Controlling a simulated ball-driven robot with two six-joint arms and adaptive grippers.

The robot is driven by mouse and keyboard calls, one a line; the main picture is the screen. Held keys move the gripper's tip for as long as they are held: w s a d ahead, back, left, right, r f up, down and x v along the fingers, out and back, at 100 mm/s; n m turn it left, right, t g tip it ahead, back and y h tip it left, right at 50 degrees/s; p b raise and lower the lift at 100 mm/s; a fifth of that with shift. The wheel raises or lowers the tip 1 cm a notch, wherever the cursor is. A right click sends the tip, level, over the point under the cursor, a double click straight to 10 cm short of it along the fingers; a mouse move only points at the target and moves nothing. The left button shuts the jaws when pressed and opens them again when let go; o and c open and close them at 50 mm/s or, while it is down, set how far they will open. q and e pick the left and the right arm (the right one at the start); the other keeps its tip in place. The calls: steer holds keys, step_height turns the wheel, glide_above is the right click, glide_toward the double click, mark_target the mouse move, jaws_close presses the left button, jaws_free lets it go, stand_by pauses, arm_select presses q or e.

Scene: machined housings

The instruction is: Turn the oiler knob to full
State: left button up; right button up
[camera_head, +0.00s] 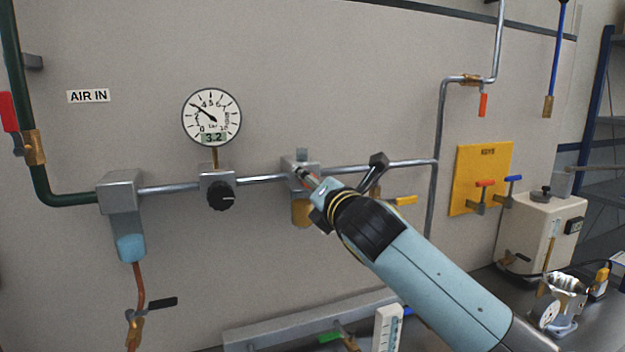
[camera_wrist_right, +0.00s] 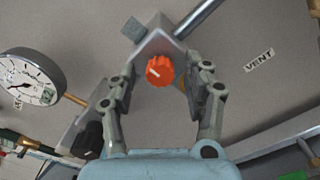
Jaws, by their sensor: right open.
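The oiler is a grey metal block (camera_head: 301,172) on the pipe with an amber bowl (camera_head: 301,212) below it. Its orange-red knob (camera_wrist_right: 160,70) shows in the right wrist view, with a white mark towards its left side. My right gripper (camera_wrist_right: 160,90) is open, with one finger to each side of the knob and a gap on both sides. In the head view my right gripper (camera_head: 318,182) is in front of the oiler and hides most of the knob. My left gripper is not in view.
A round gauge (camera_head: 211,117) reading 3.2 and a regulator with a black knob (camera_head: 221,196) are left of the oiler. A yellow-handled valve (camera_head: 404,200) is to its right. A yellow key board (camera_head: 480,178) hangs further right.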

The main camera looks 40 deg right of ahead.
steer(key=shift+w, duration=0.2)
steer(key=shift+c, duration=0.5)
steer(key=c, duration=0.5)
jaws_close()
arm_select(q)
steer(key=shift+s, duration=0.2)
